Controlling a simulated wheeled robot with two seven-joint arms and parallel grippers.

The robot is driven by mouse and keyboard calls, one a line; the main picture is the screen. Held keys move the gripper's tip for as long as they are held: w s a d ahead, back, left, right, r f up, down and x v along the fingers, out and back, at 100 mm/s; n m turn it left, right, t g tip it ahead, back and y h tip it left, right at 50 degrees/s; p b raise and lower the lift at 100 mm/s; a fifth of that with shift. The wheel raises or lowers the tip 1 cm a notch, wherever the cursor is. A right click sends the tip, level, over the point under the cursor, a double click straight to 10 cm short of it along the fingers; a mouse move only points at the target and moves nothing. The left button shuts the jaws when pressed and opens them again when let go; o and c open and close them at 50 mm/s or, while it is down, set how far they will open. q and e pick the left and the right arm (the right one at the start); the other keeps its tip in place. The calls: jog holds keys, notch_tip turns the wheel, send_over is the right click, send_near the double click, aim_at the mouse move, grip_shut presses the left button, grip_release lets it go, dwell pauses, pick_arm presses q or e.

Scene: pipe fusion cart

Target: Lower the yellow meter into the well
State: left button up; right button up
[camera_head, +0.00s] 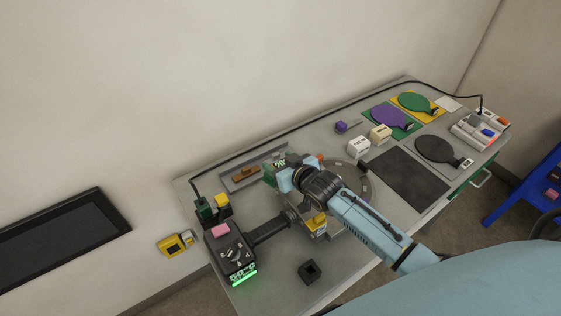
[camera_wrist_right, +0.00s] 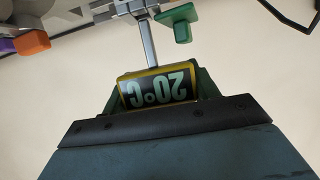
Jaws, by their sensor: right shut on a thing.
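In the head view the meter's display (camera_head: 281,160) shows small above the cart, partly hidden by my wrist. A dark square block with a hole (camera_head: 310,271), perhaps the well, stands at the cart's front, apart from the meter. My left gripper is not in view.
A heater box (camera_head: 231,255) with a green 50°C readout stands at the cart's left end. Two small boxes (camera_head: 359,147), a dark mat (camera_head: 410,179) and several paddles lie to the right. A yellow device (camera_head: 175,243) is on the wall.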

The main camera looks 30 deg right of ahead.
jog(key=shift+r, duration=0.1)
jog(key=shift+f+b, duration=0.45)
jog(key=shift+f, duration=0.55)
jog(key=o, duration=1.1)
jog(key=shift+f, duration=0.15)
jog(key=shift+c, duration=0.2)
notch_tip(320, 180, up, 10)
jog(key=shift+r, duration=0.2)
